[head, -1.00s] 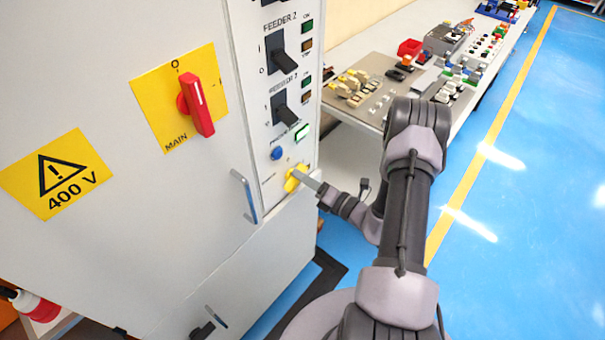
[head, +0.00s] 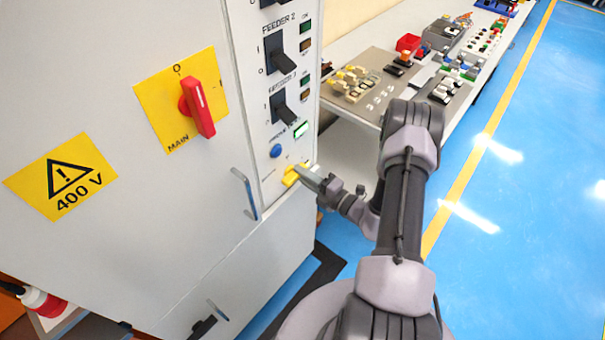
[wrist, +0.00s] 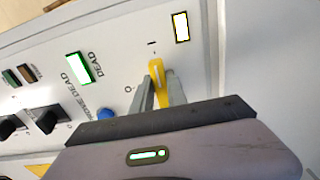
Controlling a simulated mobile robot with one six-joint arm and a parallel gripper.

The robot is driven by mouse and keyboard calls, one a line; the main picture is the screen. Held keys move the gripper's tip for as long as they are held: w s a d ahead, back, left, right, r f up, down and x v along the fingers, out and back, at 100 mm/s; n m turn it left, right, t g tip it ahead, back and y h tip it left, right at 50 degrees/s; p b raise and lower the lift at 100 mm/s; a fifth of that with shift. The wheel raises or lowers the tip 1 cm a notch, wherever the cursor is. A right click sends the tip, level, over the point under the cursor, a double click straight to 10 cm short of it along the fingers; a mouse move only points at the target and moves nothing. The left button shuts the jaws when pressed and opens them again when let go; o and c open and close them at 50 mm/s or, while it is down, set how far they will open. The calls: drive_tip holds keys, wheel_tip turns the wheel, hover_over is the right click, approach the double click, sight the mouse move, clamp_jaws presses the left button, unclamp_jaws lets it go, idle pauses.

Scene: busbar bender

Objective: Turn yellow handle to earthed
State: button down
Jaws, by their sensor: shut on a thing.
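The yellow handle (head: 291,177) sits low on the grey cabinet's front, near its right edge. In the wrist view the handle (wrist: 157,78) has a white line and points close to the I mark; the O mark is off to its side. My gripper (head: 304,174) reaches in from the right and is shut on the handle. In the wrist view my gripper (wrist: 161,92) has one finger on each side of it. The handle's base is partly hidden by the fingers.
A blue button (head: 276,151) and a lit green DEAD lamp (wrist: 79,68) are close to the handle. A lit yellow-edged window (wrist: 181,27) is beyond the I mark. Black feeder switches (head: 283,108), a red main switch (head: 198,106) and a door pull (head: 244,194) stand out from the cabinet.

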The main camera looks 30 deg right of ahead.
idle(0.4)
drive_tip(key=c, duration=1.3)
unclamp_jaws()
drive_tip(key=p+v, duration=0.2)
drive_tip(key=v, duration=1.5)
drive_tip(key=shift+s, duration=0.25)
